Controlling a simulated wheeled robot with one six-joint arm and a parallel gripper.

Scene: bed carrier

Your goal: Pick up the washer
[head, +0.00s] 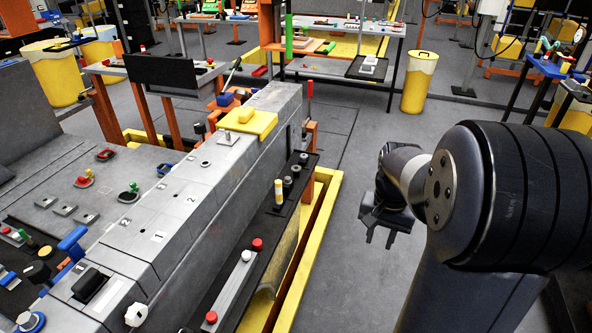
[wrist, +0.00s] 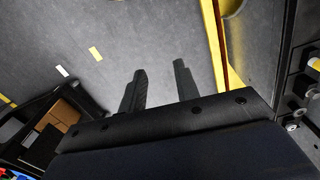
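I cannot make out the washer for certain in either view. Several small round grey parts (head: 288,185) stand on the black side shelf (head: 262,232) of the grey machine bed, beside a yellow-and-white cylinder (head: 278,191). Similar round parts show at the right edge of the wrist view (wrist: 292,125). My gripper (head: 379,236) hangs over the open floor to the right of the bed, apart from the shelf. In the wrist view its two dark fingers (wrist: 160,86) are spread, with only grey floor seen between them.
The long grey machine bed (head: 185,205) fills the left, with a yellow frame (head: 318,235) along its foot. A yellow bin (head: 419,85) and workbenches stand behind. Floor between bed and my arm is clear. A black crate with brown boxes (wrist: 62,115) shows at the wrist view's left.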

